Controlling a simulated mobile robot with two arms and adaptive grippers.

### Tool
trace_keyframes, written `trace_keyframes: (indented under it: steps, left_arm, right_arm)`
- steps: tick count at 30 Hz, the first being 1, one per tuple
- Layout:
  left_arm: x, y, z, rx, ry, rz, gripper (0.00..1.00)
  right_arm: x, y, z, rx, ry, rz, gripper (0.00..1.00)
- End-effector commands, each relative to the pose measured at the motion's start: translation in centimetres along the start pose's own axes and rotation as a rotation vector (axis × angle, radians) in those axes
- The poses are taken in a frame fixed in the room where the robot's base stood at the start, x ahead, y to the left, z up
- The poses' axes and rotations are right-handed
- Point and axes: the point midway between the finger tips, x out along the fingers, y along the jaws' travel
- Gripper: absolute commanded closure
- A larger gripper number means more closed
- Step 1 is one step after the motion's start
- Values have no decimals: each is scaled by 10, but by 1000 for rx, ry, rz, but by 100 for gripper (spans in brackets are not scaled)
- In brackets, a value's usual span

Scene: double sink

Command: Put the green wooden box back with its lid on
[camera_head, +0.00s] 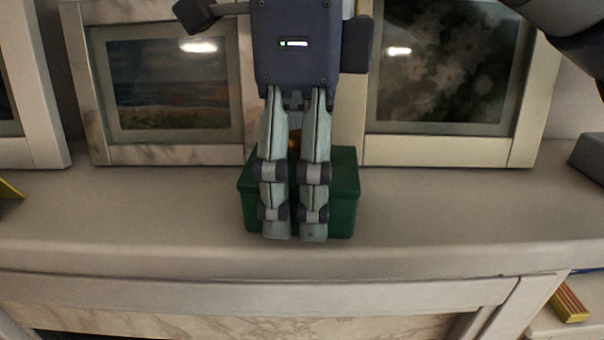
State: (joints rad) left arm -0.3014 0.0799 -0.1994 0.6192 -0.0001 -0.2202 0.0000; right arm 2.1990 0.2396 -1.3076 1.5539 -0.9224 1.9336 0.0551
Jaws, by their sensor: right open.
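A green wooden box (344,203) stands on the pale mantel shelf in the middle of the view. Its top edge sticks out slightly like a lid rim, but the fingers cover its middle, so I cannot tell if a separate lid is on. My left gripper is not in view.
Framed pictures (170,152) (450,152) lean at the back behind the box. A grey object (588,158) sits at the right edge, and a yellow-and-red item (569,303) lies lower right, below the shelf.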

Motion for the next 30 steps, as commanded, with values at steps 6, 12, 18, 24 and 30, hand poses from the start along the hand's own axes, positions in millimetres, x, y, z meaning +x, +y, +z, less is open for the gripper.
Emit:
trace_keyframes:
  steps: [6,12,18,24,30]
  left_arm:
    - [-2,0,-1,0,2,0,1]
    - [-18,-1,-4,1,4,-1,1]
    - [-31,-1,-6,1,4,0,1]
    - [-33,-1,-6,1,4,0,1]
    - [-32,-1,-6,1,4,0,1]
  right_arm:
    - [-39,0,1,4,-3,-5,20]
    - [-85,0,0,5,-2,-5,20]
    - [-113,0,0,1,-1,-1,20]
    - [-120,0,0,0,-1,0,20]
    - [-119,0,0,-1,-1,0,20]
